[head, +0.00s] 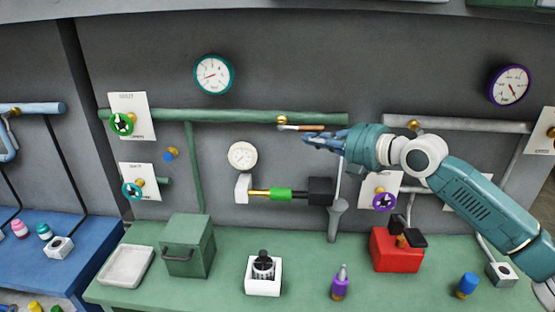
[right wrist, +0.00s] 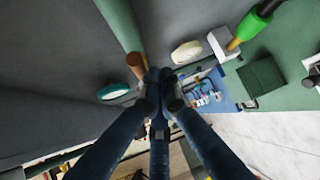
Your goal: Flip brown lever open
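The brown lever (head: 308,128) sticks out to the right, roughly level, from a brass valve (head: 282,120) on the green wall pipe (head: 230,116). My right gripper (head: 310,138) reaches in from the right, with its blue fingertips just below and beside the lever's free end. In the right wrist view the brown lever end (right wrist: 136,66) lies just left of the fingertips (right wrist: 160,76). The fingers come together at their tips, with nothing seen between them. I cannot tell whether they touch the lever. My left gripper is not in view.
A green-handled rod (head: 280,194) with a black block (head: 320,191) lies below the lever. A white gauge (head: 242,155) is to its lower left. A red box (head: 395,250) and green box (head: 188,246) stand on the green bench (head: 225,285). Open air lies before the wall.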

